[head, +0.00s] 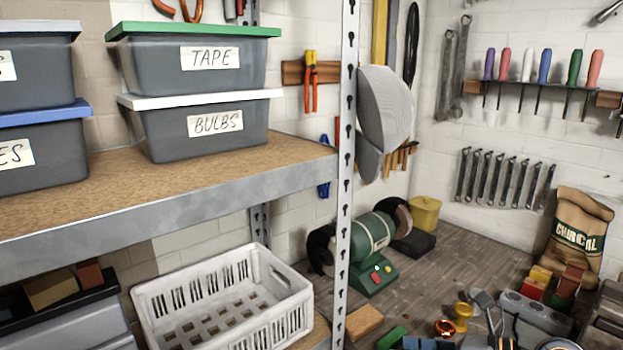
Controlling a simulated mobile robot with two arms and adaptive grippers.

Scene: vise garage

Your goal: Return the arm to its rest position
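Neither of my grippers and neither of my arms can be made out in the head view, so their pose and whether they hold anything are hidden. The view shows a metal shelf unit (190,208) on the left and a cluttered wooden workbench (450,262) on the right.
Labelled bins, TAPE (190,70) and BULBS (200,133), stand stacked on the shelf. A white crate (290,322) sits below. The shelf's upright post (345,200) stands before a green bench grinder (372,240). A charcoal bag (577,232) and small items crowd the bench's right.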

